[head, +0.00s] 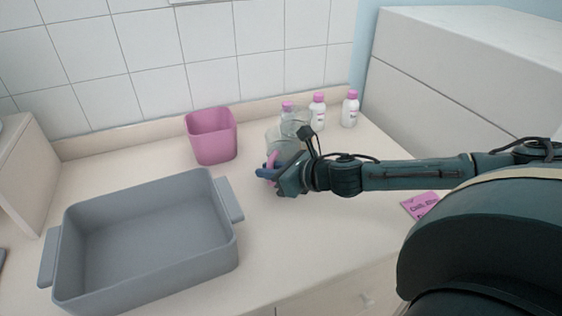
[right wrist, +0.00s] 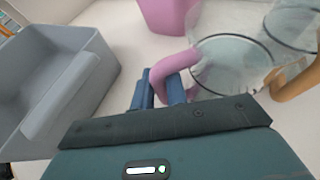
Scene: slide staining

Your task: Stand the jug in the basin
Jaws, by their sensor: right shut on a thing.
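The clear jug (head: 279,147) with a pink handle stands on the counter, partly hidden behind my right gripper. In the right wrist view its round rim and clear body (right wrist: 228,66) show beside the pink handle (right wrist: 178,62). My right gripper (head: 270,174) is shut on that handle; its blue fingers (right wrist: 168,88) also show in the right wrist view. The grey basin (head: 160,278) lies to the left on the counter, empty, and shows at the left of the right wrist view (right wrist: 92,82). My left gripper is not in view.
A pink bin (head: 212,137) stands behind the basin. Another clear vessel (head: 297,122) is close behind the jug, with several pink-capped bottles (head: 350,109) nearby. A pink card (head: 419,205) lies at right. Counter between basin and jug is clear.

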